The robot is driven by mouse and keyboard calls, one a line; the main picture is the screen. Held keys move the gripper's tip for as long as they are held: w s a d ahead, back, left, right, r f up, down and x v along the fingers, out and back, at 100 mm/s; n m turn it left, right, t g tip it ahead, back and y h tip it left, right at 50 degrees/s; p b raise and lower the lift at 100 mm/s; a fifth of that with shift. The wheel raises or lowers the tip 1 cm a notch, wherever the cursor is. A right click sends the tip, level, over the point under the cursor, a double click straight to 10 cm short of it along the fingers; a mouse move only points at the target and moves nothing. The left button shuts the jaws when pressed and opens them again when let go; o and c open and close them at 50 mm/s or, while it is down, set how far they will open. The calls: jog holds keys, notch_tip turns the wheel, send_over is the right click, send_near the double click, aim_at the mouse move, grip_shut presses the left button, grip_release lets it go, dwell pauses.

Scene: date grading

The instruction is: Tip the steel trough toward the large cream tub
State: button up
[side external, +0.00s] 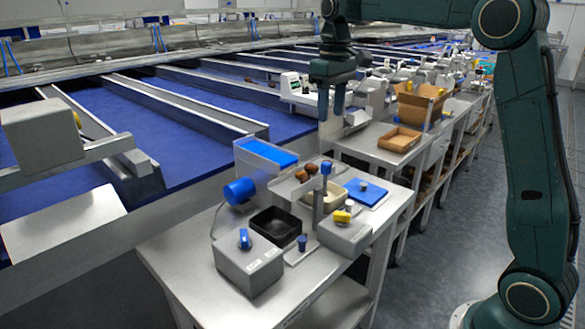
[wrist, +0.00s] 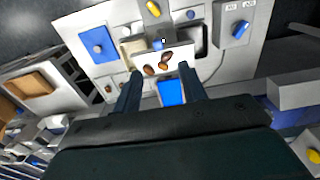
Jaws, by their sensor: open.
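The steel trough (side external: 283,190) lies on the near table with several brown dates in it. In the wrist view the dates (wrist: 165,62) show between my fingers. A blue knob (side external: 326,168) stands upright at the trough, beside the dates. The cream tub (side external: 311,201) is partly hidden behind a grey post; it also shows in the wrist view (wrist: 126,50). A black tub (side external: 276,225) sits on the other side of the trough. My gripper (side external: 330,106) is open and empty, pointing down, well above the trough and touching nothing.
A feed chute with a blue bed (side external: 268,152) and a blue motor (side external: 239,190) stand behind the trough. A blue pad (side external: 364,192) lies to the right. Grey boxes with a yellow knob (side external: 342,216) and a blue knob (side external: 244,238) line the front.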

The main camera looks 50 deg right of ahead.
aim_at(326, 163)
jog(key=shift+w+d+f, duration=0.25)
jog(key=shift+w+d, duration=0.05)
jog(key=shift+w, duration=0.15)
notch_tip(326, 163, down, 14)
jog(key=shift+r, duration=0.1)
dwell(0.7)
grip_shut()
